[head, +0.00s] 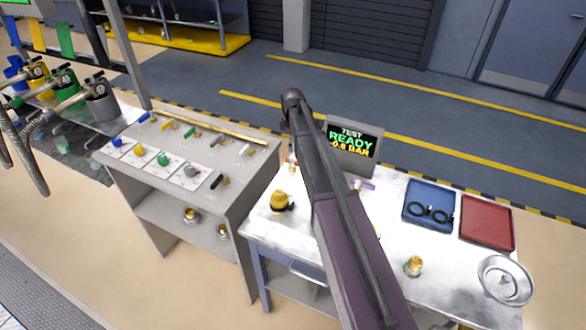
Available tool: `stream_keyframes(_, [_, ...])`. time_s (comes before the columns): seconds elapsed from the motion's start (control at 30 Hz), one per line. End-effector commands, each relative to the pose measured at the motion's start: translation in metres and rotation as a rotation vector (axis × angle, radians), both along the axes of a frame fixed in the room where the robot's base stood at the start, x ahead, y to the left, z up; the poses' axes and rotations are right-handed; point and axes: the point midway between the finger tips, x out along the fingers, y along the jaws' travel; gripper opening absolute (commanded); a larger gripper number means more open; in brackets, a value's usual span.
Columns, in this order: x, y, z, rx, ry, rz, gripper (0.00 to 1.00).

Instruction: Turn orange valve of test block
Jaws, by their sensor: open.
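A test display (353,145) stands at the back of the white table, reading "TEST READY -0.6 BAR". Left of my arm, a small orange and white part (291,160) shows in front of the display. It may be the orange valve, but it is too small to be sure. A small purple part (362,184) shows right of my arm, below the display. My arm crosses the table between them and hides most of what would be the test block. My gripper cannot be made out; the arm's dark links cover that area.
A yellow-topped fitting (281,201) and a brass fitting (414,266) stand on the white table (459,275). A blue tray (429,195) with black rings, a red tray (487,223) and a round metal dish (504,281) are at right. A grey bench (240,175) with coloured handles adjoins left.

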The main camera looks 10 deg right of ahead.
Motion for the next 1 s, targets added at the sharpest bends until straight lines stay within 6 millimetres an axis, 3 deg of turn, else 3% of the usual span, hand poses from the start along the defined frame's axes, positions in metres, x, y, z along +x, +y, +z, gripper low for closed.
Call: stream_keyframes(1.0, [0.000, -0.001, -0.082, 0.000, 0.000, -0.002, 0.70])
